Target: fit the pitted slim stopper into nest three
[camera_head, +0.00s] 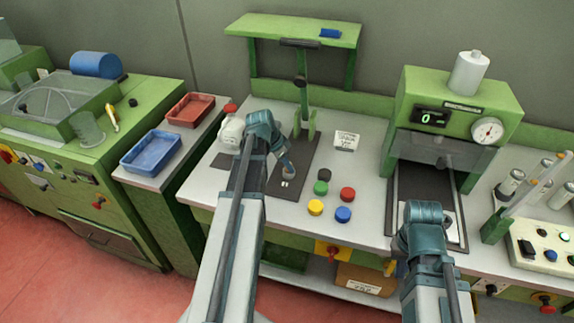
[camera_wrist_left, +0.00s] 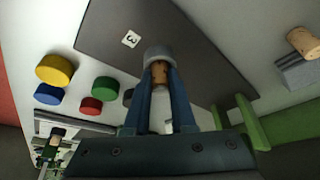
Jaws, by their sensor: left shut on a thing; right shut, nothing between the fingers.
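A slim brown cork stopper (camera_wrist_left: 160,72) with dark pits is between the fingers of my left gripper (camera_wrist_left: 160,90) in the left wrist view. Its far end meets a round grey nest (camera_wrist_left: 157,52) on a dark plate (camera_wrist_left: 190,42); I cannot tell how deep it sits. A label with a 3 (camera_wrist_left: 131,39) lies beside this nest. In the head view my left gripper (camera_head: 289,176) points down over the dark plate (camera_head: 275,188), and the stopper is too small to make out. My right gripper (camera_head: 425,215) is at the right bench edge, shut and empty, fingertips hidden.
Several coloured caps, including a yellow one (camera_head: 315,207) and a red one (camera_head: 347,194), lie right of the plate. Another cork (camera_wrist_left: 303,42) lies by a grey block (camera_wrist_left: 298,72). A green post (camera_head: 305,105) rises behind the plate. A green press (camera_head: 450,115) stands right.

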